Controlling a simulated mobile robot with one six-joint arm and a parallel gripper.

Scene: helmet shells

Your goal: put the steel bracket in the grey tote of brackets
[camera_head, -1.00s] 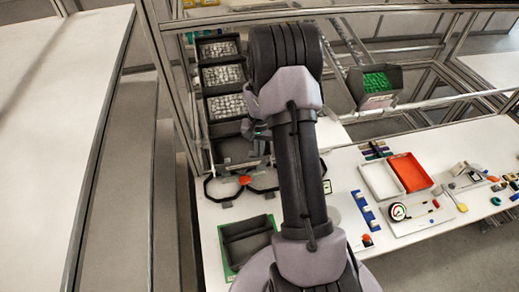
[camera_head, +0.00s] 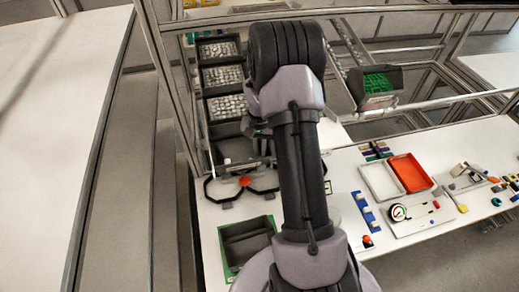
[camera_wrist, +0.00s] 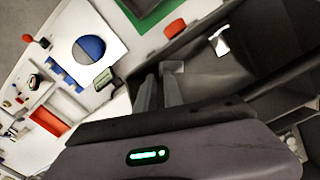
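My gripper (camera_wrist: 160,82) hangs over a dark grey tote (camera_wrist: 255,45) in the wrist view. A narrow gap shows between its two fingers, and I see nothing clearly held there. A small bright metallic piece (camera_wrist: 220,41), which looks like the steel bracket, lies inside the tote, apart from the fingers. In the head view the tote (camera_head: 238,151) stands at the near end of the bin column, with a pale spot in it. My arm hides part of this area, and the fingertips are hard to make out there.
Bins of grey parts (camera_head: 222,76) line up behind the tote. A green mat (camera_head: 226,258) with a dark two-part tray lies in front. A white tray and a red tray (camera_head: 410,172) stand to the right. Metal frame posts rise close on the left.

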